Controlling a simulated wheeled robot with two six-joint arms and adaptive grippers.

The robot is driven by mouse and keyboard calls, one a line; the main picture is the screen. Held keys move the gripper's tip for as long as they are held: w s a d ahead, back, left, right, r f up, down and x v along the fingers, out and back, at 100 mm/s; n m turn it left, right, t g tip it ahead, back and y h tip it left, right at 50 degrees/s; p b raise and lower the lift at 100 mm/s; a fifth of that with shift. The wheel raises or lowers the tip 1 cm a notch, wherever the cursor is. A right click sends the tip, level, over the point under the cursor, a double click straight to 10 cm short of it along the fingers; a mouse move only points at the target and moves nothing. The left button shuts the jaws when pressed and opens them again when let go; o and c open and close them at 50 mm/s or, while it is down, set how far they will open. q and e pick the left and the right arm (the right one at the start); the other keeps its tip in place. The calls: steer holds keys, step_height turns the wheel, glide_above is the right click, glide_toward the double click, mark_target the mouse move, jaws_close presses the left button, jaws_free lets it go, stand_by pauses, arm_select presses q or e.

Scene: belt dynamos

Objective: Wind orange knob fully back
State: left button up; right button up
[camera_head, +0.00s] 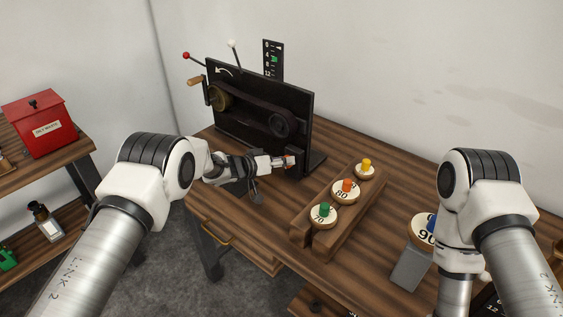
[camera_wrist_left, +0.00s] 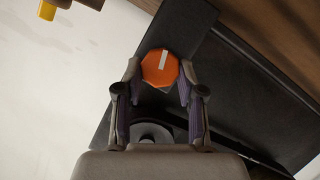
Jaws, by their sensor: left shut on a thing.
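The orange knob (camera_wrist_left: 160,68) sits on the black machine panel (camera_wrist_left: 240,75), in the left wrist view. It is many-sided, with a white mark on its face. My left gripper (camera_wrist_left: 160,78) is shut on it, one finger on each side. In the head view, the left gripper (camera_head: 287,162) reaches the lower right part of the black belt machine (camera_head: 262,88), and only a bit of orange shows at its fingertips. My right arm stands at the right, but its gripper cannot be made out.
A wooden rack (camera_head: 328,240) holds discs with green, orange and yellow knobs. A disc marked 90 (camera_head: 420,232) lies near my right arm. A red box (camera_head: 40,122) stands on the left shelf. A scale (camera_head: 273,60) with a green marker rises behind the machine.

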arm_select(q)
steer(key=shift+s+d+f, duration=0.15)
steer(key=shift+s+f, duration=0.05)
steer(key=shift+f, duration=0.15)
steer(key=o, duration=1.1)
steer(key=shift+o, duration=0.2)
steer(key=shift+w+d, duration=0.15)
steer(key=shift+w, duration=0.1)
steer(key=shift+s+r, duration=0.1)
steer(key=shift+r, duration=0.1)
steer(key=v, duration=1.1)
steer(key=shift+s+a, duration=0.2)
steer(key=shift+a, duration=0.15)
